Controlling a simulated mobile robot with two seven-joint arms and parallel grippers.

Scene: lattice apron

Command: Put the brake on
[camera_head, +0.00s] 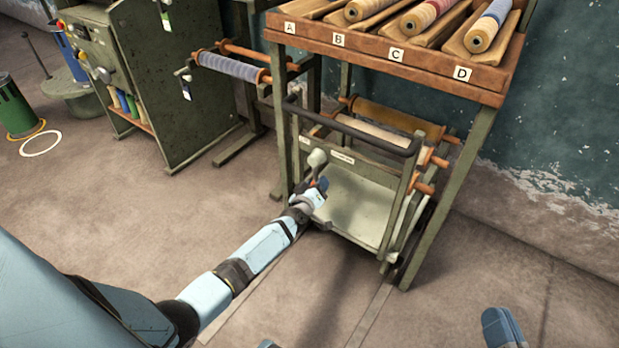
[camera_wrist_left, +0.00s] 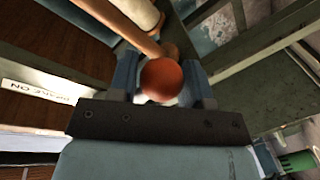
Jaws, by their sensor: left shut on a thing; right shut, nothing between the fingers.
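My left gripper (camera_head: 320,184) reaches the near left side of the green frame under the rack. It is shut on an orange-red round knob (camera_wrist_left: 162,78), seen between its blue fingers in the left wrist view. In the head view the gripper mostly hides this knob. A pale grey ball (camera_head: 316,157) shows just above the gripper. My right gripper (camera_head: 503,328) is shut and empty at the bottom right.
The wooden rack (camera_head: 395,66) above holds several yarn spools in places marked A to D. A dark bar (camera_head: 350,127) crosses the frame above my left gripper. A green cabinet (camera_head: 165,85) stands left, with a green bin (camera_head: 15,108) beyond. The floor in front is mostly clear.

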